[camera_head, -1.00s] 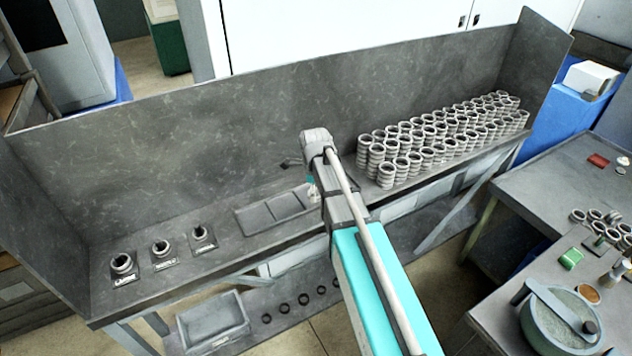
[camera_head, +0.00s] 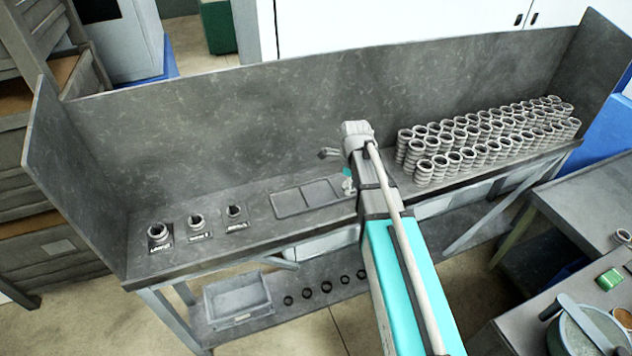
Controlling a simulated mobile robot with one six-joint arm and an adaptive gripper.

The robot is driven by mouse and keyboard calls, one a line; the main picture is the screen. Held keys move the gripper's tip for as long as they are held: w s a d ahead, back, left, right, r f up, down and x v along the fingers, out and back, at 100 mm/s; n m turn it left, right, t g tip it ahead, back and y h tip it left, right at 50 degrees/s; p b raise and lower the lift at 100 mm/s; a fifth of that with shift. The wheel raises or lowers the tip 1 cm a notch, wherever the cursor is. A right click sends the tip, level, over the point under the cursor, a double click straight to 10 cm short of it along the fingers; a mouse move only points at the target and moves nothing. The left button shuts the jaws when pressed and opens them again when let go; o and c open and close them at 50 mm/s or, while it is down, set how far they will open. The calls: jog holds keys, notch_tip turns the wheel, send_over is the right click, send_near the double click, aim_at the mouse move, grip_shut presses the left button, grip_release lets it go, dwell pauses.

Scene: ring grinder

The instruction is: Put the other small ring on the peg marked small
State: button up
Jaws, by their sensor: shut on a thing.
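Three pegs with label plates stand at the left of the workbench: a left peg (camera_head: 158,232), a middle peg (camera_head: 197,221) and a right peg (camera_head: 235,212). The labels are too small to read surely, but the right peg looks smallest. My gripper (camera_head: 329,153) is the small dark end left of my wrist, above the bench and right of the pegs. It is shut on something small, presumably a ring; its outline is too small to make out. My arm hides part of the bench behind it.
A shallow divided tray (camera_head: 290,205) lies between the pegs and my arm and looks empty. Many stacked rings (camera_head: 480,140) fill the bench's right side. A tall back panel (camera_head: 230,130) and side walls bound the bench. A grey bin (camera_head: 237,303) stands on the lower shelf.

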notch_tip(320, 180, down, 4)
jog(key=b, duration=0.4)
jog(key=shift+f, duration=0.25)
